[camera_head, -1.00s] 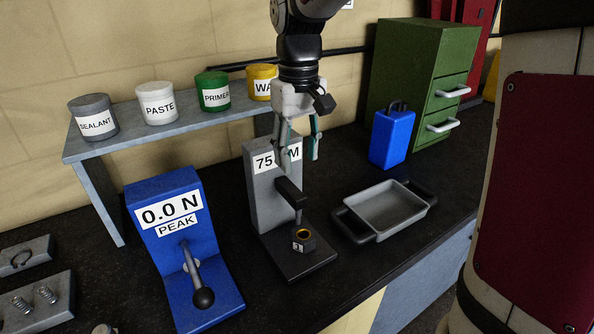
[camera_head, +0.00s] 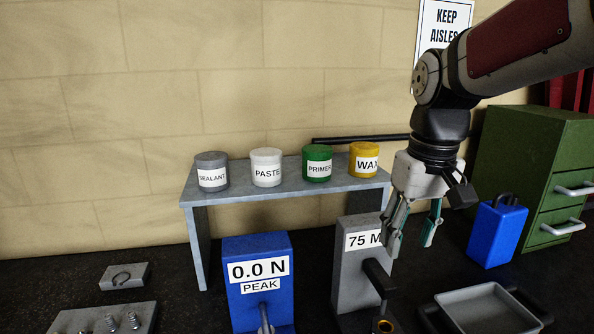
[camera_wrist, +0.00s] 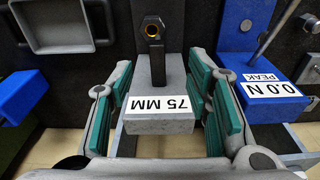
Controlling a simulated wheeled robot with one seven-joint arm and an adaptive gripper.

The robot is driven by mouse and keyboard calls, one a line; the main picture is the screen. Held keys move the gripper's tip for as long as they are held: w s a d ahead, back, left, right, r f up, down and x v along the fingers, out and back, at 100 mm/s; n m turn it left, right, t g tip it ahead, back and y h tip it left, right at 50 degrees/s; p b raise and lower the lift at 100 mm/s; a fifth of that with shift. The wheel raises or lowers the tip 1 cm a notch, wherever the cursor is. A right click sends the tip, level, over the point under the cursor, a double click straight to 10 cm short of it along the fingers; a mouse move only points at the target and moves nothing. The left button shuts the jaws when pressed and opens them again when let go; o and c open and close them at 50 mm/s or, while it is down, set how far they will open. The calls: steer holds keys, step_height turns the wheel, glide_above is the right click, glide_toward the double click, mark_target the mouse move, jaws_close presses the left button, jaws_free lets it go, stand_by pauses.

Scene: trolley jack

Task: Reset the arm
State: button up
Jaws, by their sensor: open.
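My gripper (camera_head: 418,232) is open and empty, with teal finger pads. In the head view it hangs in front of the right end of the shelf, beside the top of the grey 75 MM stand (camera_head: 350,262). In the wrist view its fingers (camera_wrist: 160,112) spread to either side of the 75 MM stand (camera_wrist: 160,105), with no clear contact. The black arm of that stand reaches over a small ring-like part (camera_wrist: 152,31). My arm comes in from the upper right of the head view.
A grey shelf (camera_head: 285,190) carries sealant, paste, primer and wax pots. A blue gauge (camera_head: 258,290) reads 0.0 N. A grey tray (camera_head: 487,308), a blue case (camera_head: 496,235) and a green drawer cabinet (camera_head: 530,170) stand to the right. Fixture blocks lie at left.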

steer(key=s+m+t, duration=0.1)
steer(key=s+t, duration=0.3)
steer(key=s, duration=1.1)
steer(key=shift+s+m, duration=0.15)
steer(key=shift+m, duration=0.25)
